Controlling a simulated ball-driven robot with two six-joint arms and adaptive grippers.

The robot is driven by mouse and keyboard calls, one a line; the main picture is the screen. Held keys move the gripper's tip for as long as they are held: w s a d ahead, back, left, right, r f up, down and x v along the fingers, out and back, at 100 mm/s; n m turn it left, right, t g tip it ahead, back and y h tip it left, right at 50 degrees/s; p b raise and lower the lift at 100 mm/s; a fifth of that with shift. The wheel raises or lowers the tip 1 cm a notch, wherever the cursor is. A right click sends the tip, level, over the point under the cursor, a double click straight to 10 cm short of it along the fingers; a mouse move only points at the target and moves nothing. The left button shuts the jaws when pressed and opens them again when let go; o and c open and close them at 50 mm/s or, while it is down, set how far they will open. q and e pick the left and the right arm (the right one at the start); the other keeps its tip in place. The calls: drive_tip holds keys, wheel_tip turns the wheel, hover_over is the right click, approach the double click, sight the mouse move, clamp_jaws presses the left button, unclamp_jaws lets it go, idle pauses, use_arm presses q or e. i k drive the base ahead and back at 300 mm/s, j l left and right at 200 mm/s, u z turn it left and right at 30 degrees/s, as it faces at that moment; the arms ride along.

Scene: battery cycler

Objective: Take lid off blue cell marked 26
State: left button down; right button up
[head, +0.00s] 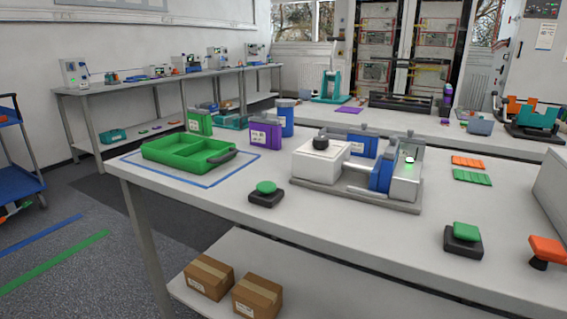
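A blue container (285,124) with a rounded top and a white label stands on the near table, behind a purple box (258,131). Blue parts (382,172) also sit in a grey and white fixture (402,187) at the table's middle. A white block (318,163) with a black knob (320,143) is at the fixture's left side. The labels are too small to read, so I cannot tell which blue thing is marked 26. Neither of my grippers is in view.
A green tray (186,138) lies inside a blue outline, with a green box (199,122) behind it. A green button on a black base (266,194) stands in front. Green (463,240) and orange (547,250) pieces are at right. The table's front middle is clear.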

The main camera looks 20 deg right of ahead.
sight(393, 144)
drive_tip(key=z, duration=0.35)
drive_tip(key=l+z, duration=0.15)
drive_tip(key=z, duration=0.25)
drive_tip(key=k+l+z, duration=0.1)
drive_tip(key=z, duration=0.25)
